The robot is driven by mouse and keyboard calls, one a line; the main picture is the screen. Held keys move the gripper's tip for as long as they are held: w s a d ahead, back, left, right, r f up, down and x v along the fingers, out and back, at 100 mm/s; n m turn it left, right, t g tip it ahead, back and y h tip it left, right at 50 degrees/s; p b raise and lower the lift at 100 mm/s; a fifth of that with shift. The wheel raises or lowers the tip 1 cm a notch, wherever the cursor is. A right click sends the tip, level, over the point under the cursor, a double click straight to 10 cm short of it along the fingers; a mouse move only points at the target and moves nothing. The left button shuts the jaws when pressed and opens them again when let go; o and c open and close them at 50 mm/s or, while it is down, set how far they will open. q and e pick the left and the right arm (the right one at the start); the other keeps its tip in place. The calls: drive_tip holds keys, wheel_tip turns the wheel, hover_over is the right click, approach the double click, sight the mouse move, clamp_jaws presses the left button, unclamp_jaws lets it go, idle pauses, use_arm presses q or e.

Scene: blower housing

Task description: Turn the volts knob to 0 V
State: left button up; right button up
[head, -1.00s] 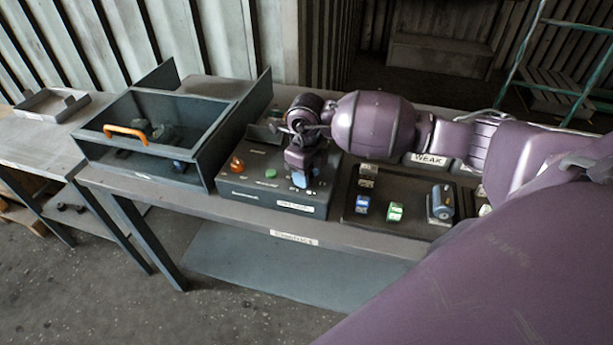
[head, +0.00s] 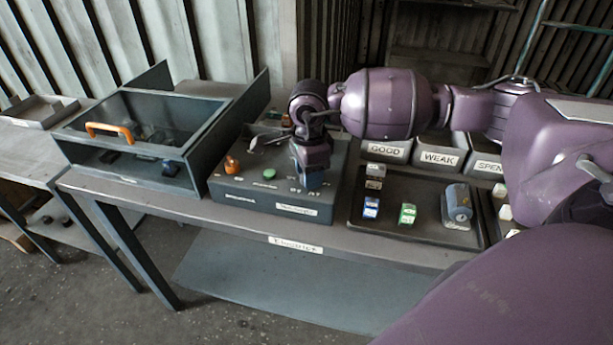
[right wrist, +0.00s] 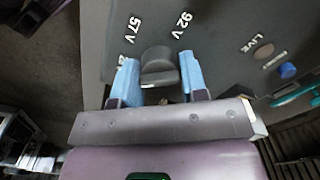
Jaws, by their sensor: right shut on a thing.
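The volts knob (right wrist: 159,66) is a dark round knob with a raised grip on a grey panel. In the right wrist view, the labels "57 V" and "92 V" stand just beyond it, and another label is partly hidden by a finger. My right gripper (right wrist: 160,78) is shut on the knob, one blue fingertip on each side. In the head view, my right gripper (head: 310,180) points down at the right part of the grey control box (head: 262,197) and hides the knob. The knob's exact pointing direction is hard to tell. My left gripper is not in view.
The box also carries an orange knob (head: 231,165) and a green button (head: 269,173). An open drawer-like bin with an orange handle (head: 110,131) stands left. A dark tray (head: 385,222) with small blocks and a cylinder (head: 456,203) lies right; labelled bins (head: 438,159) stand behind.

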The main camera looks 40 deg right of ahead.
drive_tip(key=shift+f+n, duration=0.15)
drive_tip(key=shift+n, duration=0.35)
drive_tip(key=shift+n+b, duration=0.4)
drive_tip(key=shift+b, duration=0.1)
drive_tip(key=n+b, duration=0.1)
drive_tip(key=n, duration=0.1)
drive_tip(key=shift+n, duration=0.4)
drive_tip(key=n+b, duration=0.1)
drive_tip(key=n, duration=0.1)
drive_tip(key=shift+n+b, duration=0.3)
drive_tip(key=shift+b, duration=0.1)
drive_tip(key=n+b, duration=0.1)
drive_tip(key=n, duration=0.1)
drive_tip(key=shift+n, duration=0.3)
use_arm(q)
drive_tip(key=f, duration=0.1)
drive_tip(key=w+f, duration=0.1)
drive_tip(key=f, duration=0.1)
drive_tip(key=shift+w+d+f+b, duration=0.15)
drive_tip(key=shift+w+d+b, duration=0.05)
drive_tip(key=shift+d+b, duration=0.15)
use_arm(e)
drive_tip(key=shift+r+n, duration=0.2)
drive_tip(key=shift+n, duration=0.3)
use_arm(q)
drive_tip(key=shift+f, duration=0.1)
use_arm(e)
drive_tip(key=o, duration=0.9)
